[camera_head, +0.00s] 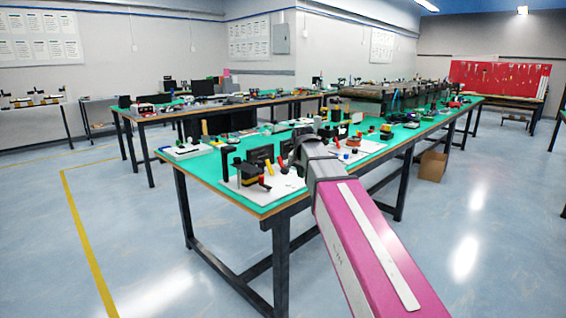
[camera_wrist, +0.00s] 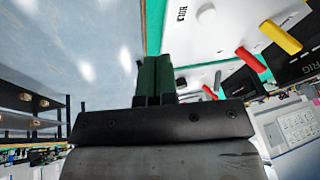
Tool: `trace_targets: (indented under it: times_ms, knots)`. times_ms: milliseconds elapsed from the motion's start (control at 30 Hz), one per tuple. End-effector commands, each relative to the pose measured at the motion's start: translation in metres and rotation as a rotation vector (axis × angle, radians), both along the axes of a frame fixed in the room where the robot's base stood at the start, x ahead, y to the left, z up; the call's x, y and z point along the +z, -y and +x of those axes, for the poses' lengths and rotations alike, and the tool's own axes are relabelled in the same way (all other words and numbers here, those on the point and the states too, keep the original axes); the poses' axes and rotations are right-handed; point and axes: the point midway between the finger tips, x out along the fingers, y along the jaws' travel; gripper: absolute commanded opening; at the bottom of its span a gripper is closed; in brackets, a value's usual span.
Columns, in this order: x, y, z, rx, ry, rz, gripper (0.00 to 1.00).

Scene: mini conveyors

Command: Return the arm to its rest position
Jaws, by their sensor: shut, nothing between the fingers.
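My gripper (camera_wrist: 156,66) shows in the wrist view as two dark green fingers side by side, shut with nothing between them. It is beside the edge of the green-topped table, partly over a white board (camera_wrist: 200,50). In the head view my magenta and white arm reaches from the lower right up to the near end of the table (camera_head: 222,185). Its grey wrist is over the table's near edge, and the gripper itself cannot be made out there.
A white board (camera_head: 250,190) with black, yellow and red parts lies on the near table. Another white board (camera_head: 187,151) lies at its left. A cardboard box (camera_head: 431,166) stands on the floor at right. The floor left of the table is clear.

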Motion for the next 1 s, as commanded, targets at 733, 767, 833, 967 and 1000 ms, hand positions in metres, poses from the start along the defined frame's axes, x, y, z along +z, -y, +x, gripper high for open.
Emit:
trace_targets:
  times_ms: [733, 767, 833, 967, 1000]
  knots:
    - [-0.248, 0.089, -0.138, 0.371, -0.276, -0.091, 0.0]
    - [-0.256, 0.092, -0.145, 0.387, -0.287, -0.091, 0.0]
    - [-0.274, 0.098, -0.162, 0.423, -0.31, -0.09, 0.0]
    - [-0.301, 0.108, -0.19, 0.482, -0.345, -0.088, 0.0]
    - [-0.307, 0.11, -0.197, 0.496, -0.355, -0.087, 0.0]
